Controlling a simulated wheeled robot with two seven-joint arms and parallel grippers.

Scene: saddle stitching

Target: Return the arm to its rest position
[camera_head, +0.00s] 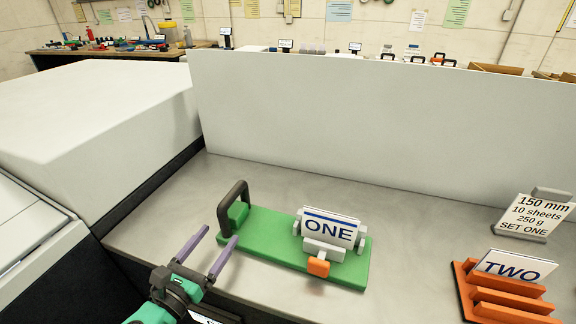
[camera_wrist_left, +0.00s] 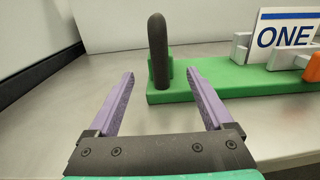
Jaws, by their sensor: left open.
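My left gripper (camera_head: 209,252) comes in from the bottom in the head view. Its purple fingers are spread open and nothing is between them. In the left wrist view the open fingers (camera_wrist_left: 160,92) point toward the green base's black handle. The green base (camera_head: 266,236) lies flat on the grey table with the black handle (camera_head: 232,206) at its left end. A booklet marked ONE (camera_head: 330,228) stands upright in grey holders on the base, with an orange block (camera_head: 318,267) in front. The fingers are close to the base's left end. My right gripper is not in view.
An orange rack (camera_head: 500,296) with a booklet marked TWO (camera_head: 518,265) stands at the right. A sign reading 150 mm (camera_head: 536,214) stands behind it. A tall grey panel (camera_head: 330,110) borders the table's back and a white machine (camera_head: 90,130) the left. The table between base and rack is clear.

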